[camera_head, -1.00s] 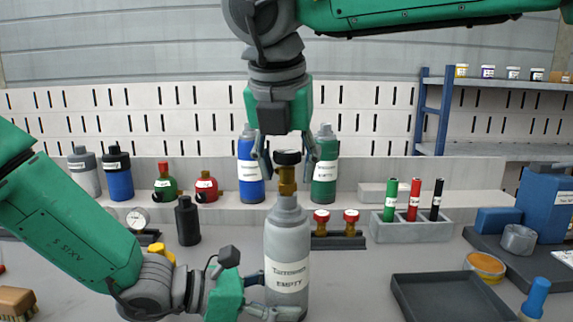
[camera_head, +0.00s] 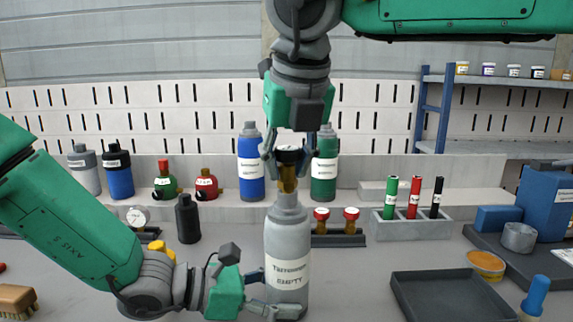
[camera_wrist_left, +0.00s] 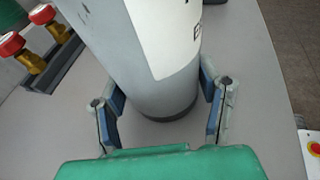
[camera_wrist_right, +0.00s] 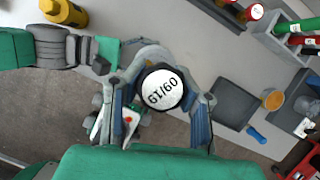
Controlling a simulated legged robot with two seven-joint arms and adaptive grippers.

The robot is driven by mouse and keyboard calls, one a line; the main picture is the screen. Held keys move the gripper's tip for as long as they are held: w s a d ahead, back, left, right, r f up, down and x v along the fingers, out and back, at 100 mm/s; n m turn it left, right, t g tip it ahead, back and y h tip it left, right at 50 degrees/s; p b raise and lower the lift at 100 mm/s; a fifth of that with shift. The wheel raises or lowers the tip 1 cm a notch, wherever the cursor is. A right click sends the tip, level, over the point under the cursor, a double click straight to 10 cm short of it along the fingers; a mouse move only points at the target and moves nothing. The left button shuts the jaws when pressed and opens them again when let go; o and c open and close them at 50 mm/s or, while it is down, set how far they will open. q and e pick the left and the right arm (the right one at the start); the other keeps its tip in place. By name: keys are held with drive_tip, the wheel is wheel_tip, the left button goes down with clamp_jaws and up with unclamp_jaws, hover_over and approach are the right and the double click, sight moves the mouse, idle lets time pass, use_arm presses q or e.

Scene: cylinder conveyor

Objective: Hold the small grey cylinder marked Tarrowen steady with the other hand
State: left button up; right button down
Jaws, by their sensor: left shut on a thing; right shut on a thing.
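The grey cylinder (camera_head: 288,245), labelled Tarrowen and EMPTY, stands upright on the bench in the head view. It has a brass valve (camera_head: 287,180) and a dark knob on top. My left gripper (camera_head: 277,293) is shut around its lower body. The left wrist view shows a finger on each side of the grey body (camera_wrist_left: 150,75), near its base. My right gripper (camera_head: 288,160) points down from above and is shut on the valve's top. In the right wrist view the round knob with a white printed face (camera_wrist_right: 163,90) sits between the fingers.
Behind stand a blue bottle (camera_head: 250,170), a green bottle (camera_head: 324,170) and two red-capped regulators (camera_head: 336,222). A small black bottle (camera_head: 187,220) stands to the left. A dark tray (camera_head: 445,298) lies empty at right, beside a marker holder (camera_head: 410,231).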

idle(0.3)
drive_tip(key=n+y, duration=0.1)
drive_tip(key=n, duration=0.2)
drive_tip(key=n+g+y, duration=0.1)
drive_tip(key=n, duration=0.2)
drive_tip(key=n+g, duration=0.1)
drive_tip(key=n, duration=0.2)
drive_tip(key=n+g+y, duration=0.1)
drive_tip(key=n, duration=0.2)
drive_tip(key=shift+r, duration=0.15)
drive_tip(key=shift+r, duration=0.3)
drive_tip(key=shift+r, duration=0.15)
